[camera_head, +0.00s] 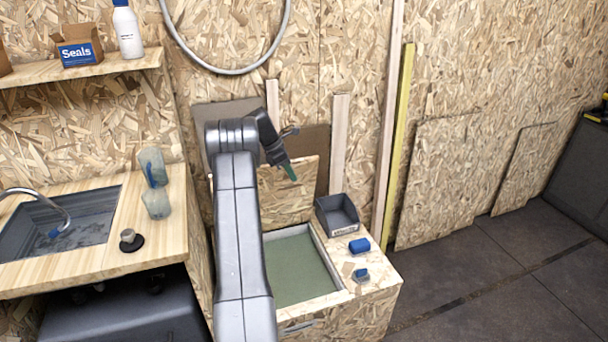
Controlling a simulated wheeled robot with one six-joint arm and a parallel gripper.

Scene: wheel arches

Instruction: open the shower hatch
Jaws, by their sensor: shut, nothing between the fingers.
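The shower hatch (287,201) is an OSB panel that stands raised at the back of a low OSB box. Below it the box's opening shows a green-grey floor (298,268) inside a pale rim. My gripper (291,173) is shut and empty, with greenish tips pointing down in front of the upper part of the panel. I cannot tell whether the tips touch the panel. My arm hides the left side of the hatch and of the opening.
A dark bin (337,214) and a blue block (359,245) sit on the box's right ledge, with another small blue-topped item (361,275). A counter with a sink (60,230) stands left. The dark floor (480,270) at right is clear.

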